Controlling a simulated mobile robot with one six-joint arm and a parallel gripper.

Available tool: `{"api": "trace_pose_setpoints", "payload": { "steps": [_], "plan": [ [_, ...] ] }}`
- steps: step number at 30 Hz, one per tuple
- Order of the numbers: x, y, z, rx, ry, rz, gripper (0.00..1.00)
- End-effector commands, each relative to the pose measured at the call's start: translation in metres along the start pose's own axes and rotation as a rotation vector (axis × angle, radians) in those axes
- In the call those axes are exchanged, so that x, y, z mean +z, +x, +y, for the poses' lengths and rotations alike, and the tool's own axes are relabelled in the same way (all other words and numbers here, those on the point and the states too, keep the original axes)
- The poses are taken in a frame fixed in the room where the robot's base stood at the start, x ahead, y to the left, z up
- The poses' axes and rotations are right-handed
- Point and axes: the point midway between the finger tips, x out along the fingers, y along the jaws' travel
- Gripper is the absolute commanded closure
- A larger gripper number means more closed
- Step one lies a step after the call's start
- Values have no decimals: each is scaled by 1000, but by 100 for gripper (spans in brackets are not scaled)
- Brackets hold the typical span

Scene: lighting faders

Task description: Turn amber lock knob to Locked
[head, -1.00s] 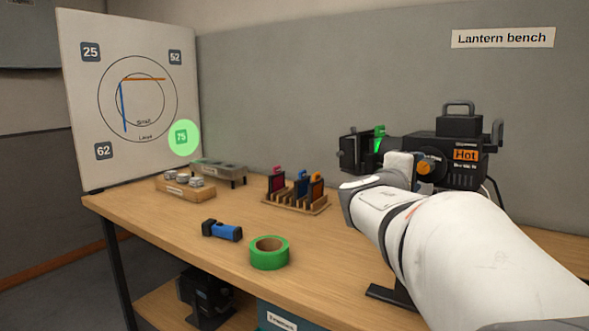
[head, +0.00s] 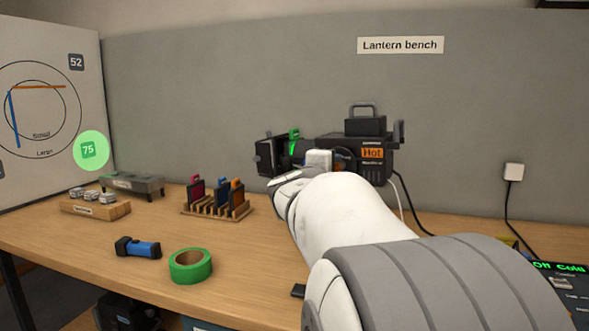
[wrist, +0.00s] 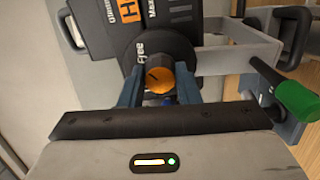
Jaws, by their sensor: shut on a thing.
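The amber lock knob (wrist: 159,78) sits on a round black dial on the side of the lantern in the wrist view. The word "Free" shows on the dial beside it, and a dark mark runs across the knob's face. My gripper (wrist: 159,88) has its two blue-grey fingers closed around the knob, one on each side. In the head view the black lantern (head: 362,155) with its orange "Hot" label stands at the back of the bench. My arm hides the knob there.
A green tape roll (head: 190,266), a blue torch (head: 138,248) and a wooden rack (head: 217,207) of coloured slides stand left of my arm. A green-lit display (head: 560,268) is at the right edge. A green handle (wrist: 297,98) sticks out near the knob.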

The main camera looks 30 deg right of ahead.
Motion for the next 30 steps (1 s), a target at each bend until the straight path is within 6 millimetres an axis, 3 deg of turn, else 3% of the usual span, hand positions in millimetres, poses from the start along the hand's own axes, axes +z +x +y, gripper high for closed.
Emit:
{"api": "trace_pose_setpoints", "payload": {
  "steps": [6, 7, 17, 30],
  "plan": [
    [0, 0, 0, -1, 0, -1, 93],
    [-4, -7, 0, 0, 0, 1, 94],
    [1, 1, -1, 0, -63, -2, 94],
    [2, 1, 1, 2, -411, -6, 94]
  ]
}}
